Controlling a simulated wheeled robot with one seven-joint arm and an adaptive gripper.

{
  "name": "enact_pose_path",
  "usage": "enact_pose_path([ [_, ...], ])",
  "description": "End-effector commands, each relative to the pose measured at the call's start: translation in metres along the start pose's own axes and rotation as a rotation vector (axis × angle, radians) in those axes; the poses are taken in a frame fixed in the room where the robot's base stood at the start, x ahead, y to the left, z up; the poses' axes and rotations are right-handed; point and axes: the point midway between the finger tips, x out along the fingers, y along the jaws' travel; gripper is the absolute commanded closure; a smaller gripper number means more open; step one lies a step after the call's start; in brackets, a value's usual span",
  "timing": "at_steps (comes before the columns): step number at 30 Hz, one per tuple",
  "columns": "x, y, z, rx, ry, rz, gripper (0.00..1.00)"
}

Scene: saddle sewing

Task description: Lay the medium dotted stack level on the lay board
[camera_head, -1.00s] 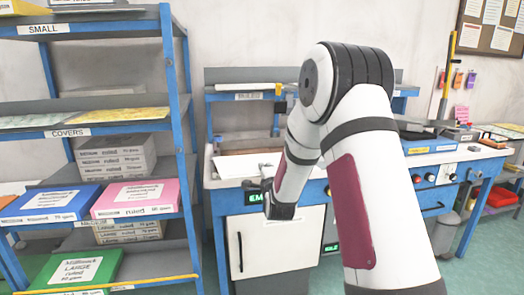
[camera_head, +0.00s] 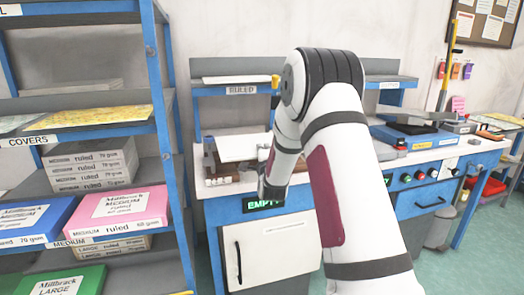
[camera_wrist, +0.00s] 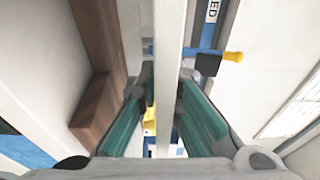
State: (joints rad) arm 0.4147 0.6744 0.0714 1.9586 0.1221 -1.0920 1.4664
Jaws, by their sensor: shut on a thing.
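A thin white paper stack (camera_head: 238,148) is in my gripper (camera_head: 265,168), over the left part of the bench. In the wrist view the stack (camera_wrist: 171,45) is a pale upright strip between the teal fingers of my gripper (camera_wrist: 163,92), which are shut on it. No label on the stack can be read. A brown wooden piece (camera_head: 208,166) is under and beside the stack in the head view; it also shows at left in the wrist view (camera_wrist: 98,105). I cannot tell whether it is part of the lay board, or whether the stack touches it.
A shelf labelled RULED (camera_head: 241,89) stands behind the bench. A blue rack (camera_head: 160,110) with paper packs, including a pink box (camera_head: 122,207), is at left. Small white pieces (camera_head: 222,181) lie on the bench front. A blue device (camera_head: 415,136) stands on the right.

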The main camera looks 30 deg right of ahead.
Motion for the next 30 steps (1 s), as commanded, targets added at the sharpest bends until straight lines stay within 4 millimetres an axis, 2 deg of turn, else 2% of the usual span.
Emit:
enact_pose_path([
  [9, 0.0, 0.0, 0.0, 0.001, 0.0, -0.004, 1.0],
  [30, -0.001, 0.068, 0.0, 0.001, 0.0, -0.004, 1.0],
])
